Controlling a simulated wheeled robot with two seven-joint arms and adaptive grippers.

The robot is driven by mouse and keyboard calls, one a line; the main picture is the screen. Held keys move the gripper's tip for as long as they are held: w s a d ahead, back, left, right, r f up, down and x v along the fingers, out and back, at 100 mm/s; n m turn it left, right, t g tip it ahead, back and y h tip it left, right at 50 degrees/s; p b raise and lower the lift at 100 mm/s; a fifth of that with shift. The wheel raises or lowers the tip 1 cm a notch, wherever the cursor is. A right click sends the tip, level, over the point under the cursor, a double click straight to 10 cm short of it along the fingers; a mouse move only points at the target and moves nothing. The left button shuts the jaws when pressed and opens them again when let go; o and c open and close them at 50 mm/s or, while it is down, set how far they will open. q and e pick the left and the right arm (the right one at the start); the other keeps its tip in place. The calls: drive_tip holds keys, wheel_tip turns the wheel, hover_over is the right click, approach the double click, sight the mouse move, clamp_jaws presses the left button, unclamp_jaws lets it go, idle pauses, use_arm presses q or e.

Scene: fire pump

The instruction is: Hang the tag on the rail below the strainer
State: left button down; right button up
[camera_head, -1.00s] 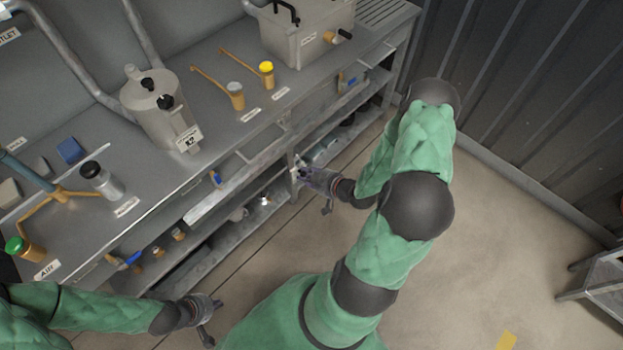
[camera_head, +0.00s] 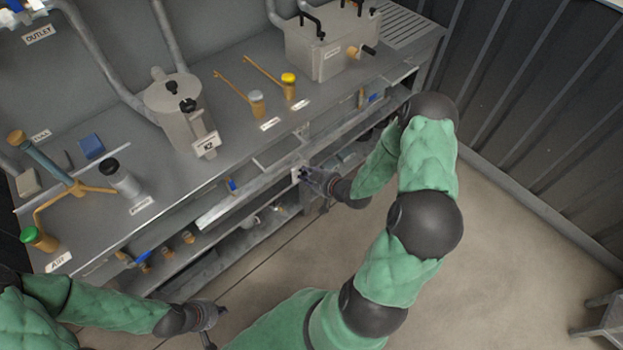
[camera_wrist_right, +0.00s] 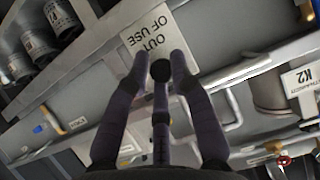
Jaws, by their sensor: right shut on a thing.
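A white tag (camera_wrist_right: 153,30) reading "OUT OF USE" is at the fingertips of my right gripper (camera_wrist_right: 160,66) in the right wrist view. That gripper (camera_head: 304,174) is shut on it, and the tag shows as a small pale patch in the head view. It is at the bench's front edge, right of and lower than a grey canister (camera_head: 178,112) labelled K2, which may be the strainer. A pale rail (camera_wrist_right: 250,70) crosses the wrist view beside the fingers; whether the tag touches it I cannot tell. My left gripper (camera_head: 213,325) looks open and empty, low at the left.
A grey box (camera_head: 330,45) and yellow-handled valves (camera_head: 288,86) stand on the bench. A blue-grey lever with orange arms (camera_head: 60,178) is at the left. Shelves with fittings (camera_head: 188,237) lie under the bench top.

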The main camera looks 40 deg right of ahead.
drive_tip(key=shift+w+a, duration=0.15)
drive_tip(key=shift+w, duration=1.65)
drive_tip(key=shift+f+b, duration=1.15)
drive_tip(key=shift+f, duration=0.05)
drive_tip(key=o, duration=0.9)
drive_tip(key=shift+o, duration=0.2)
drive_tip(key=shift+s, duration=0.1)
approach(300, 173)
drive_tip(key=shift+v, duration=1)
